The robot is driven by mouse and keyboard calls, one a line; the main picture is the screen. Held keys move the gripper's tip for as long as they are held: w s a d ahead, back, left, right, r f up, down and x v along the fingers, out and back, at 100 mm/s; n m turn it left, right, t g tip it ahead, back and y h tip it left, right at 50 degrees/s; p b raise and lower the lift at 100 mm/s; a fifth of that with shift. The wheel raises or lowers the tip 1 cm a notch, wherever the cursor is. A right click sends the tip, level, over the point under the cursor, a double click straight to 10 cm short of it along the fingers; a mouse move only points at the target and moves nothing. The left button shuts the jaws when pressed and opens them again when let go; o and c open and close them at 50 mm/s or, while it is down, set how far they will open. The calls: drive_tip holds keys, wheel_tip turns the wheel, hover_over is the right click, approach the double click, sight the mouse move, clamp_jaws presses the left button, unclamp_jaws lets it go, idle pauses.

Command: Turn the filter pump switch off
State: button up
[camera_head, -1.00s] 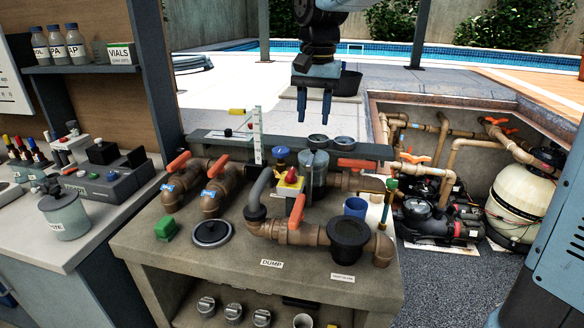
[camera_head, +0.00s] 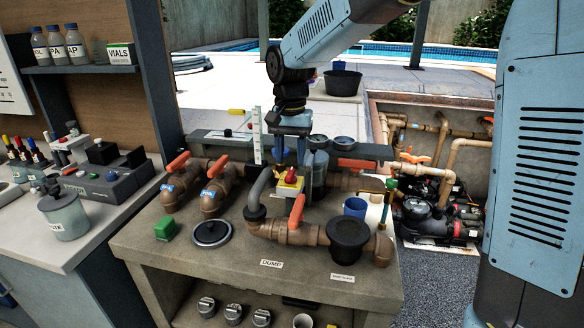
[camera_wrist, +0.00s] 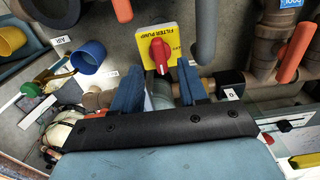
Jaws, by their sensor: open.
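The filter pump switch (camera_head: 289,184) is a yellow box with a red knob, set among the pipes on the bench. In the wrist view its yellow plate (camera_wrist: 148,31) reads "FILTER PUMP", and the red knob (camera_wrist: 160,54) shows clearly. My gripper (camera_head: 291,154) points down just above and behind the switch in the head view. Its two blue fingers are apart and empty. In the wrist view my gripper (camera_wrist: 160,78) has a finger on either side of the knob's line, with no contact visible. The "OFF" and "ON" positions are too small to read surely.
An orange-handled dump valve (camera_head: 297,212) stands close in front of the switch. A grey curved pipe (camera_head: 258,190) is at its left, and a black funnel (camera_head: 347,240) and a blue cup (camera_head: 355,207) are to the right. A thermometer-like white strip (camera_head: 257,135) stands behind left.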

sight(290, 171)
drive_tip(key=shift+f, duration=1.95)
